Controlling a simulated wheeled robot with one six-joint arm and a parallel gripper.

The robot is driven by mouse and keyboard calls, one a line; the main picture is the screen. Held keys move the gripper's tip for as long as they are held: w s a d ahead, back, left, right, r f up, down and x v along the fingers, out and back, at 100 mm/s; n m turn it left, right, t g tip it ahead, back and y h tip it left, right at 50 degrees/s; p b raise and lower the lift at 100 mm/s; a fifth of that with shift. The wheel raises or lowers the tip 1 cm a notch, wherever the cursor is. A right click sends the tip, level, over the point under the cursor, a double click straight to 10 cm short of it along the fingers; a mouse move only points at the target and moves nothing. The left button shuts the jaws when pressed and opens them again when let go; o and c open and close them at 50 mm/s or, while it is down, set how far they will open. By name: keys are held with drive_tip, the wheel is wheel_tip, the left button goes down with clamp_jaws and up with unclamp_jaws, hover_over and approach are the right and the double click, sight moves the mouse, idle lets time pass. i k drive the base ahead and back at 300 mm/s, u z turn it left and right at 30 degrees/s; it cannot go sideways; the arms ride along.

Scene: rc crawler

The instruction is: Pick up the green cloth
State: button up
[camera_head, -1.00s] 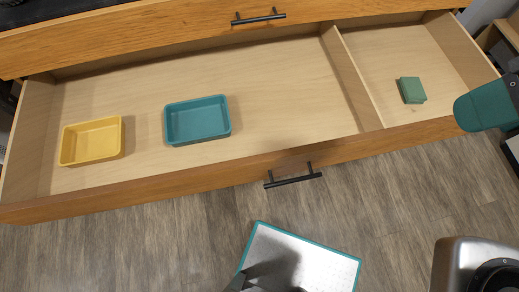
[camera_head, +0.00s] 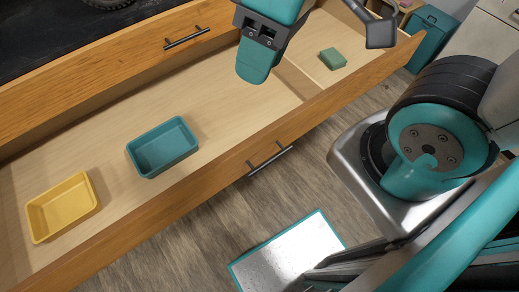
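The green cloth (camera_head: 333,58) looks like a small, thick green block. It lies on the floor of the small right compartment of the open wooden drawer (camera_head: 205,178). The end of my arm, with my gripper (camera_head: 318,48), comes in from the top of the view above the drawer. A teal rounded part (camera_head: 258,62) of it hangs left of the cloth, and a dark grey part is to the right. The cloth shows in the gap between these parts in the picture and does not look touched. The upper arm end is cut off, so the finger opening is unclear.
A teal tray (camera_head: 163,147) and a yellow tray (camera_head: 62,206) stand in the large left compartment. A divider (camera_head: 296,80) separates the compartments. A drawer above has a black handle (camera_head: 187,37). A teal bin (camera_head: 432,37) stands at the upper right.

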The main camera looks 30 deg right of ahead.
sight(331, 57)
drive_tip(key=z, duration=1.4)
drive_tip(key=i, duration=0.5)
drive_tip(key=u, duration=0.4)
